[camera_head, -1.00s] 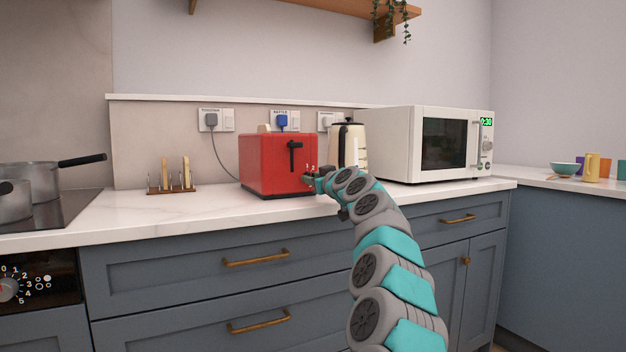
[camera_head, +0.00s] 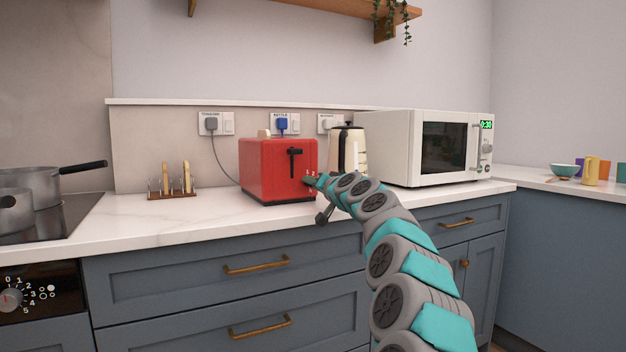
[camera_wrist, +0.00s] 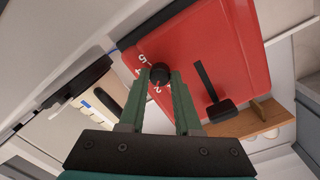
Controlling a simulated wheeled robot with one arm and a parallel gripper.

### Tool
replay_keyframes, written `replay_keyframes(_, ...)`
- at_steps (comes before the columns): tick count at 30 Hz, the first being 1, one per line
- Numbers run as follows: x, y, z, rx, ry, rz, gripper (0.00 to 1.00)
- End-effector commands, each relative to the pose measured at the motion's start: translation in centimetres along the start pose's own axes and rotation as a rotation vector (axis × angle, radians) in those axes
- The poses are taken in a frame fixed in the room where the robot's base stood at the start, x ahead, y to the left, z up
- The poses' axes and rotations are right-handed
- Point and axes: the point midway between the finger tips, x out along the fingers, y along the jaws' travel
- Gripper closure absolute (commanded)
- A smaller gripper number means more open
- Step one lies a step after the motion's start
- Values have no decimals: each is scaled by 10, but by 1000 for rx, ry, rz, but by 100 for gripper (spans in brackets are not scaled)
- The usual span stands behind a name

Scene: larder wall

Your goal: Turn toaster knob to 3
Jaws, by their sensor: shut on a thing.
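The red toaster (camera_head: 278,172) stands on the counter, with a black lever (camera_head: 295,160) on its front. In the wrist view the toaster (camera_wrist: 200,50) fills the upper middle, and its lever (camera_wrist: 208,85) lies right of the knob. The round black toaster knob (camera_wrist: 159,74) sits between my fingertips. My gripper (camera_wrist: 159,80) is shut on the knob, one green finger on each side. White numerals 5, 4 and 2 show around the knob; a 3 is not readable and the knob's pointer is unclear. In the head view my gripper (camera_head: 309,181) covers the knob.
A cream kettle (camera_head: 347,150) stands close behind my gripper, with a white microwave (camera_head: 415,148) to its right. A toast rack (camera_head: 172,183) is left of the toaster. Bare counter (camera_head: 215,205) lies between them. Pots (camera_head: 35,195) stand on the hob.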

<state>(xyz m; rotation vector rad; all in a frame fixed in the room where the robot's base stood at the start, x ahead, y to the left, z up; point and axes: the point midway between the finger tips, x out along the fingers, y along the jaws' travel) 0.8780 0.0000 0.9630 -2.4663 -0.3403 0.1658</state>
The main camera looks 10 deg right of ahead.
Motion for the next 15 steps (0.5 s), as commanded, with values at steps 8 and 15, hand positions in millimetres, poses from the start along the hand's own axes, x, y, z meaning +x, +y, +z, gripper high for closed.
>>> replay_keyframes(8, 0, -2, -2, 242, -11, -2, 100)
replay_keyframes(15, 0, 0, -3, 398, -16, -3, 100)
